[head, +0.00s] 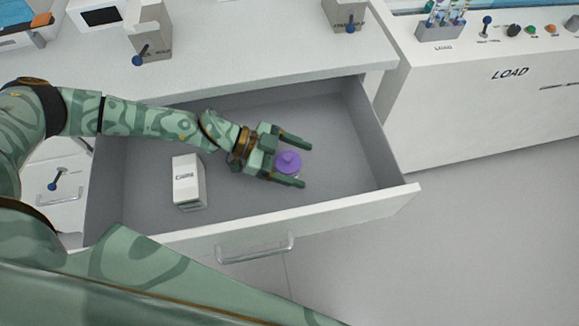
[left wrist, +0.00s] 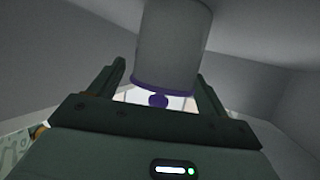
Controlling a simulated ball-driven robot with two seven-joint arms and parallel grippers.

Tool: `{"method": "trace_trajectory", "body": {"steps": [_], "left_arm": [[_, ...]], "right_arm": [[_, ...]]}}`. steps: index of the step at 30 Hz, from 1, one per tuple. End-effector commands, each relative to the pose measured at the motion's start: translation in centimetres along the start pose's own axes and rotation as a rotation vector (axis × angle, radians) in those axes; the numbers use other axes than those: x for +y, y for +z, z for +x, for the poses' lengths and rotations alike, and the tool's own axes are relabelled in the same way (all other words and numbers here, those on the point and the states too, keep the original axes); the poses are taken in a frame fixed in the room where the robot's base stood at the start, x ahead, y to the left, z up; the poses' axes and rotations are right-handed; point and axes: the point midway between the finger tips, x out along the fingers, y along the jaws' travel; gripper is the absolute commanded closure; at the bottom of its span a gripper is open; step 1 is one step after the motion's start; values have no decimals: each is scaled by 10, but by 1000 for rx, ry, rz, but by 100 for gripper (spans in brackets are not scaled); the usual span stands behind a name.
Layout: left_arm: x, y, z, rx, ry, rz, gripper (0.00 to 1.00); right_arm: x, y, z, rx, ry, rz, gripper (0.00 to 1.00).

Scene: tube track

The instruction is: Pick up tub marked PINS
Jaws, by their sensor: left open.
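A small tub with a purple knobbed lid (head: 288,162) stands in the open drawer; no PINS marking is readable. My left gripper (head: 298,162) is open, with one finger on each side of the tub in the head view. In the left wrist view the tub's pale body (left wrist: 172,45) and purple rim show beyond and between the two open fingers (left wrist: 160,80). I cannot tell whether the fingers touch it. The tub is not gripped. My right gripper is not in view.
A white box marked CAPS or similar (head: 188,182) stands in the drawer (head: 340,208) left of the gripper. The drawer walls surround the gripper. The counter (head: 240,50) overhangs the back. A LOAD machine (head: 480,100) stands at the right.

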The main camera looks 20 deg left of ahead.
Motion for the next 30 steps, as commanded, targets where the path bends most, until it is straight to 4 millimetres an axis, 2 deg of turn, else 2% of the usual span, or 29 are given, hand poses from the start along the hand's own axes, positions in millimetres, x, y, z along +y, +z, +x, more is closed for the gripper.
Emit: {"method": "trace_trajectory", "body": {"steps": [5,10,11,24,26,30], "left_arm": [[0,-1,0,0,-1,1,23],[0,-1,0,0,-1,1,68],[0,-1,0,0,0,1,71],[0,-3,-2,0,-1,2,73],[0,-10,-4,0,-2,4,73],[-1,-39,-16,1,-4,10,73]], "right_arm": [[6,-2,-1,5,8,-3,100],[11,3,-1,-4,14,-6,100],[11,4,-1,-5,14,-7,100],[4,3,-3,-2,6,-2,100],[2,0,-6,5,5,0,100],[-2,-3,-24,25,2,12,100]]}}
